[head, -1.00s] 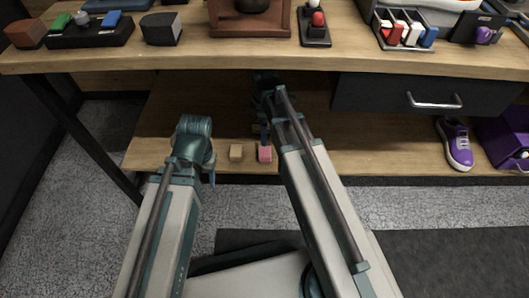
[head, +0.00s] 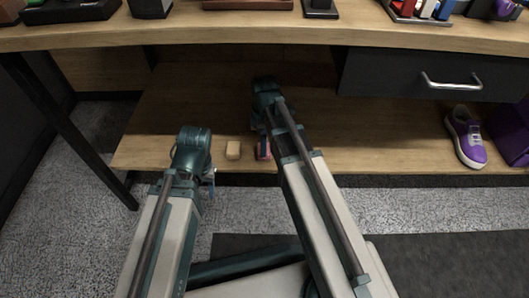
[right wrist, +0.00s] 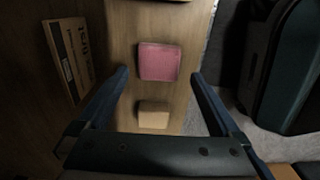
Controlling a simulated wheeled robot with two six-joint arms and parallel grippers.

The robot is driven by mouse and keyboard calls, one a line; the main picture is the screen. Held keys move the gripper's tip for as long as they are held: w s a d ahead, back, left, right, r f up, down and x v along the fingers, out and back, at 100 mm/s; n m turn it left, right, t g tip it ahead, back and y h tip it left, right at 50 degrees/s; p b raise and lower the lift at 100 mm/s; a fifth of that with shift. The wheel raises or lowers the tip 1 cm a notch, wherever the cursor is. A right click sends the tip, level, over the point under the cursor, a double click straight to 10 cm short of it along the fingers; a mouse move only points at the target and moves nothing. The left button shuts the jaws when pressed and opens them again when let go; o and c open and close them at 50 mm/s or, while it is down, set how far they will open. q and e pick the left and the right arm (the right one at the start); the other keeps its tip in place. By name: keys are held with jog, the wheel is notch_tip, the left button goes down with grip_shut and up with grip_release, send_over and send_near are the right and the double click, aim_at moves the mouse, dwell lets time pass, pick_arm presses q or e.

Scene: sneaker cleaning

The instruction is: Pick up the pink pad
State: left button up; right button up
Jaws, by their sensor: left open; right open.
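The pink pad (head: 266,151) lies on the lower wooden shelf near its front edge, partly hidden by my right arm in the head view. It shows whole in the right wrist view (right wrist: 159,62), flat on the wood. My right gripper (right wrist: 160,76) is open and empty, its two fingers apart on either side of the pad's place in the picture. I cannot tell the height left between them. My left gripper (head: 211,178) is open, in front of the shelf edge and left of the pads, mostly hidden behind its own wrist.
A tan block (head: 233,150) lies left of the pink pad, also in the right wrist view (right wrist: 153,115). A cardboard box (right wrist: 70,57) lies on the shelf. A purple sneaker (head: 466,138) stands at right. The tabletop edge (head: 300,36) and a drawer (head: 430,75) overhang the shelf.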

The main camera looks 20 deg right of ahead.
jog(key=f+b, duration=0.4)
jog(key=f, duration=0.1)
jog(key=shift+w+d+b, duration=0.1)
jog(key=shift+d+b, duration=0.1)
jog(key=shift+b, duration=0.1)
pick_arm(q)
notch_tip(320, 180, down, 5)
jog(key=shift+r, duration=0.1)
pick_arm(e)
jog(key=shift+r, duration=0.1)
jog(key=c, duration=1.2)
jog(key=shift+o, duration=0.2)
